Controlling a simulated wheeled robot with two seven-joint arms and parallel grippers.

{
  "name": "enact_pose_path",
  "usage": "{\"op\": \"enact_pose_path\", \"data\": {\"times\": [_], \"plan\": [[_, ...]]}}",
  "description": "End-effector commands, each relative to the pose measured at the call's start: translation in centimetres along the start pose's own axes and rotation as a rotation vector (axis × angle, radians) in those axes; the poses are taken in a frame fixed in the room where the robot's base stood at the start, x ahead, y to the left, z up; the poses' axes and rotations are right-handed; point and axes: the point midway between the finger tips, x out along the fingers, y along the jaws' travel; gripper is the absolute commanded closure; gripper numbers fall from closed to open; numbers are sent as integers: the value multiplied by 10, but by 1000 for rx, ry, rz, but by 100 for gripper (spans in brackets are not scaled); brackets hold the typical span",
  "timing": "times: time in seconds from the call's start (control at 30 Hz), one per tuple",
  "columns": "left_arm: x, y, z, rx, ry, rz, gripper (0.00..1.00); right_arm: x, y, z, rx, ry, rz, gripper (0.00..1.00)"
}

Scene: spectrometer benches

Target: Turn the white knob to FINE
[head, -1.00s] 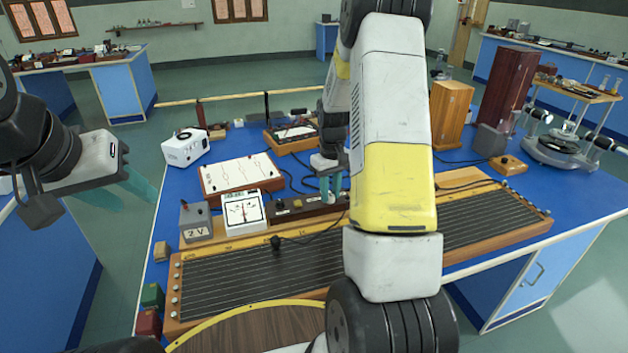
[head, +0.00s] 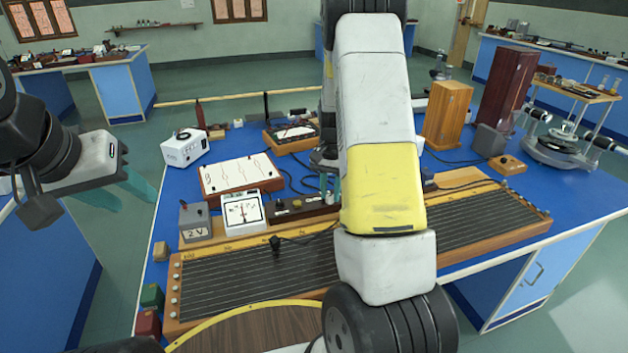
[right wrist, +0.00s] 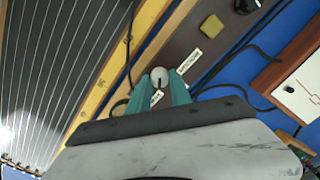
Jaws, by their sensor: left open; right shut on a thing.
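The white knob (right wrist: 159,77) sits on the dark box in the right wrist view, between the teal fingers of my right gripper (right wrist: 160,84). The fingers are shut on it. A dark mark on the knob runs roughly up and down in this view. One white label (right wrist: 188,62) lies to its upper right. A shorter label (right wrist: 157,97) is partly hidden between the fingers; its text is too small to read surely. In the head view my right gripper (head: 329,188) is mostly behind my arm and hides the knob. My left gripper (head: 130,187) is open and empty, left of the bench.
The wire board (head: 260,276) lies across the front of the blue bench. A white meter (head: 243,211), a grey 2 V cell (head: 196,221) and a white-topped board (head: 240,174) stand left of the dark box (head: 290,208). Loose cables lie around the box.

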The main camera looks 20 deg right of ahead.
Motion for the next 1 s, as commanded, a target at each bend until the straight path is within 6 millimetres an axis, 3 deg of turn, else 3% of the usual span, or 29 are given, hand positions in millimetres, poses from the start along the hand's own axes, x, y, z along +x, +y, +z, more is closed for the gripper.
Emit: {"op": "enact_pose_path", "data": {"times": [0.4,0.9,0.93,1.0], "plan": [[0,0,0,0,0,0,58,-1,0,-1,158,3,-1,100],[0,0,0,0,0,0,58,-1,0,-1,173,3,-2,100],[0,0,0,0,0,0,58,-1,0,-1,173,3,-2,69],[0,0,0,0,0,0,58,-1,0,-1,173,3,-2,56]]}}
